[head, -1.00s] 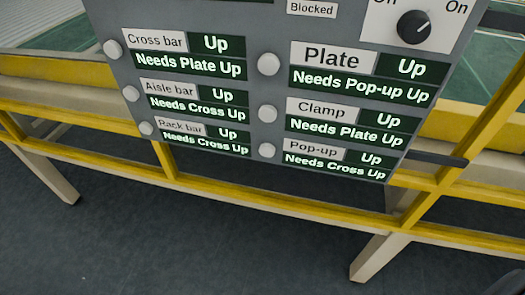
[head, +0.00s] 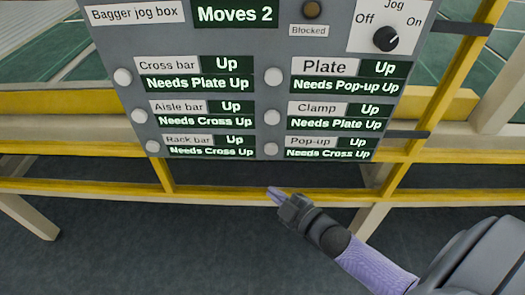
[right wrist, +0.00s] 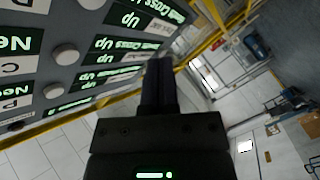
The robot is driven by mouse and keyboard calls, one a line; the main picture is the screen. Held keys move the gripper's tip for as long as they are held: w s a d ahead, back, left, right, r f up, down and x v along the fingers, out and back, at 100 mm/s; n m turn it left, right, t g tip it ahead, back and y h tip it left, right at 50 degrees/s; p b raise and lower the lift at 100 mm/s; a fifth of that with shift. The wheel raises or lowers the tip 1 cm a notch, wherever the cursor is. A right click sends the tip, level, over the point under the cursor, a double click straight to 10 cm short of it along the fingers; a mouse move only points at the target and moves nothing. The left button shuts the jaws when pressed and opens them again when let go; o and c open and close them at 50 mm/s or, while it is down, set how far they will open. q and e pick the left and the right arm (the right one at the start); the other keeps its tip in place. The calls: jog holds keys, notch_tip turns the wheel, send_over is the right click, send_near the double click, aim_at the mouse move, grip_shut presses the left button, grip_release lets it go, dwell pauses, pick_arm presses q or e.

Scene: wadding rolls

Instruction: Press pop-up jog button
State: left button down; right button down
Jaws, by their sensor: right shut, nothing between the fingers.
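The pop-up jog button (head: 271,149) is a round pale button at the bottom of the panel's right column, left of the Pop-up label (head: 310,142). Its displays read "Up" and "Needs Cross Up". My right gripper (head: 274,193) is shut and empty, a little below the panel's lower edge in the picture and apart from the button. Its dark closed fingers also show in the right wrist view (right wrist: 158,80), beside the tilted panel. Which button there is the pop-up one I cannot tell. My left gripper is out of view.
The grey jog box (head: 250,95) carries several similar buttons, including the clamp button (head: 272,117) just above. Its display (head: 235,14) reads "Moves 2"; the jog knob (head: 386,39) is top right. A yellow rail (head: 220,192) runs below the panel over open dark floor.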

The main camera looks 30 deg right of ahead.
aim_at(271, 149)
jog(key=shift+w+a+r, duration=0.1)
jog(key=shift+a+r, duration=0.1)
jog(key=shift+r, duration=0.4)
jog(key=w+d+b, duration=0.4)
jog(key=w+b, duration=0.1)
jog(key=w, duration=0.2)
jog(key=shift+w+d, duration=0.3)
jog(key=shift+d, duration=0.05)
dwell(0.9)
jog(key=shift+f, duration=0.1)
dwell(0.6)
